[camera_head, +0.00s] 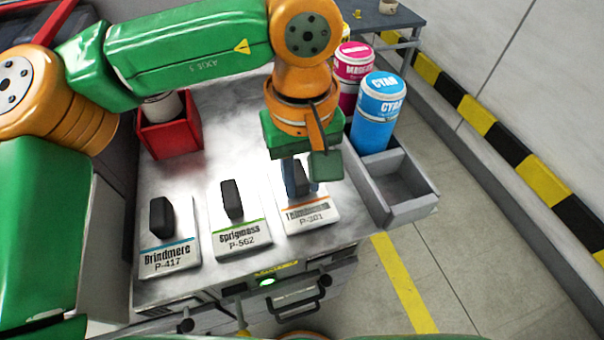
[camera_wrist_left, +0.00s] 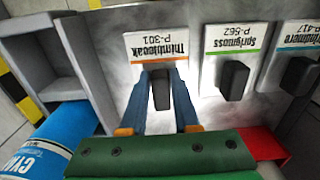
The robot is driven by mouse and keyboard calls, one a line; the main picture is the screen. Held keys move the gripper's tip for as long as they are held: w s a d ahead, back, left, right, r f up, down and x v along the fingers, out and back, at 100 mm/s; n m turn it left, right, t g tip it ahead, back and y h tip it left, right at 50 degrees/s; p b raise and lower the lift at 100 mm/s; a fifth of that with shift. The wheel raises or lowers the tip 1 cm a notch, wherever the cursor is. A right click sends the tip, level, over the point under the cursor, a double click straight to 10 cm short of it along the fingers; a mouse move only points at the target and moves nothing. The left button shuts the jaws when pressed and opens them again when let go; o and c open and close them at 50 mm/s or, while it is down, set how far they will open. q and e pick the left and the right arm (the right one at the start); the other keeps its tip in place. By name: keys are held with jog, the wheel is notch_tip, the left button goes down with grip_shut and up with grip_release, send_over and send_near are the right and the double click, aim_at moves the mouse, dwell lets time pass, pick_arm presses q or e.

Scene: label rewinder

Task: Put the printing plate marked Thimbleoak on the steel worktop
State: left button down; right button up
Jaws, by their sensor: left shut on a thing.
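The printing plate marked Thimbleoak, P-301 (camera_head: 309,214), is a white plate with an orange stripe and a dark upright handle. It lies at the right front of the bright grey metal worktop (camera_head: 232,135) and looks flat on it; I cannot tell any small gap beneath. My left gripper (camera_head: 299,182) points down over it and is shut on its handle. In the left wrist view the fingers (camera_wrist_left: 160,88) stand on both sides of the handle, and the plate's label (camera_wrist_left: 157,42) shows upside down. The gripper hides part of the plate in the head view. My right gripper is not in view.
Plates Sprigmoss (camera_head: 240,234) and Brindmere (camera_head: 168,257) lie to the left. A red box (camera_head: 171,138) holding a pale roll stands behind. A grey divided bin (camera_head: 409,203) with cyan (camera_head: 377,112) and magenta (camera_head: 351,75) bottles borders the right edge. A dark table (camera_head: 385,18) stands farther back.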

pick_arm(q)
jog(key=shift+f, duration=0.25)
jog(key=c, duration=0.6)
grip_release()
